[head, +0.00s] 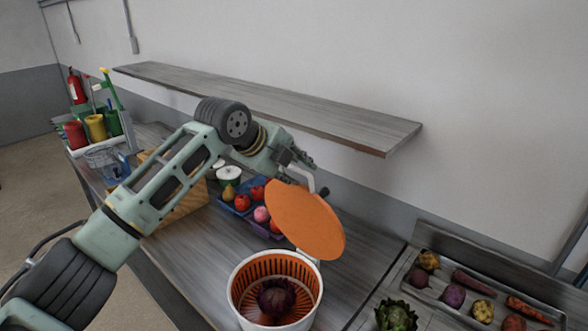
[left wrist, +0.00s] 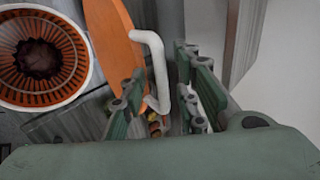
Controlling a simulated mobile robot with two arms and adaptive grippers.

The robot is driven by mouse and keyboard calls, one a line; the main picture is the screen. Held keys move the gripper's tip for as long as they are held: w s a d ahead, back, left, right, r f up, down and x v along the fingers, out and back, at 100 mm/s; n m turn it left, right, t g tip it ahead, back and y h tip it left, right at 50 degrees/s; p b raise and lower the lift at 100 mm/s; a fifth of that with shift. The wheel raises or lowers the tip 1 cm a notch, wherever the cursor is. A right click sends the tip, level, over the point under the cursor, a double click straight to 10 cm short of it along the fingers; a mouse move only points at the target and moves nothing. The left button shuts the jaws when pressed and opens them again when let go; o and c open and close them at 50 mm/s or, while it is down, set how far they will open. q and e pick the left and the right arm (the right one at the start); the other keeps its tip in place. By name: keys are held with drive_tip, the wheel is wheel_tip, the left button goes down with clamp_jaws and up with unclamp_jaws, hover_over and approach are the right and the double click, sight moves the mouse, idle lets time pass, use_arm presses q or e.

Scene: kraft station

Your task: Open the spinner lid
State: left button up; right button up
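The spinner is a white bowl (head: 238,306) with an orange slotted basket (head: 300,271) inside, and a dark red leafy vegetable (head: 276,297) lies in it. Its orange lid (head: 306,219) stands tilted up above the bowl's far side, leaving the bowl open. A white handle (left wrist: 158,70) sticks out from the lid's outer face. My left gripper (head: 305,163) is at the upper edge of the lid. In the left wrist view its green fingers (left wrist: 160,100) are apart, with the handle between them, nearer the left finger. I cannot tell whether they touch. My right gripper is not in view.
Behind the lid stand blue and purple crates (head: 233,206) with fruit. A wall shelf (head: 270,103) hangs above my left gripper. A metal tray (head: 432,291) of vegetables and a green artichoke (head: 396,315) are at the right. The counter left of the bowl is clear.

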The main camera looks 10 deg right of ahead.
use_arm(q)
drive_tip(key=v, duration=1.1)
drive_tip(key=shift+a+r, duration=0.2)
drive_tip(key=shift+a, duration=0.05)
drive_tip(key=shift+s, duration=0.15)
